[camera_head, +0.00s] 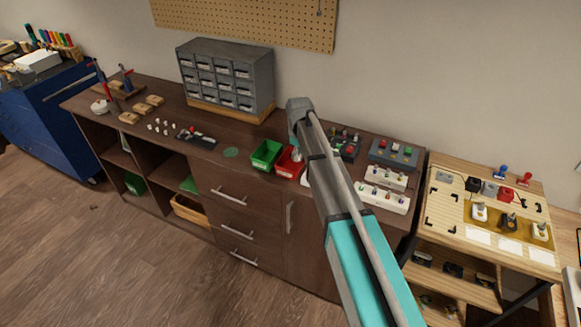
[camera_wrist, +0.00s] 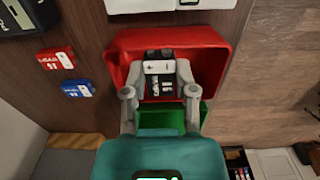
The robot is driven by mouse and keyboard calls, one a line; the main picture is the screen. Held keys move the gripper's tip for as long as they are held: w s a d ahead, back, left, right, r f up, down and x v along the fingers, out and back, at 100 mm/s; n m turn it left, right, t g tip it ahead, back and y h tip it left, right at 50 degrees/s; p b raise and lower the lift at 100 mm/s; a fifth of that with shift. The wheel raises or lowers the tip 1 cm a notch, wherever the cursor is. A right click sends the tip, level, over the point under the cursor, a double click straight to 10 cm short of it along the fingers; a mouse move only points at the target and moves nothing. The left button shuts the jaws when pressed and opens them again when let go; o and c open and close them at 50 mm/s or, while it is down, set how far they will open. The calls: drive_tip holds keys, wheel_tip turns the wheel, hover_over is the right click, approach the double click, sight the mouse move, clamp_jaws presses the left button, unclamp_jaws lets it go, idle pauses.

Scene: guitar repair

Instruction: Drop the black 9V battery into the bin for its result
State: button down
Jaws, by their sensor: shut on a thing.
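My gripper (camera_wrist: 160,82) is shut on the black 9V battery (camera_wrist: 160,86), which has pale markings and sits between the two grey fingers. In the wrist view, battery and fingertips are over the red bin (camera_wrist: 222,50); I cannot tell how high above its floor. The green bin (camera_wrist: 190,118) is beside it, partly hidden under my gripper. In the head view, the red bin (camera_head: 285,170) and the green bin (camera_head: 266,154) stand side by side on the brown workbench. My arm hides part of the red bin there, and the battery cannot be made out.
A red label (camera_wrist: 55,60) and a blue label (camera_wrist: 78,90) lie left of the bins in the wrist view, near a dark device (camera_wrist: 28,14). White power strips (camera_head: 383,199) stand right of my arm. A drawer cabinet (camera_head: 225,78) stands behind.

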drive_tip(key=shift+c, duration=1.6)
unclamp_jaws()
drive_tip(key=shift+r, duration=0.15)
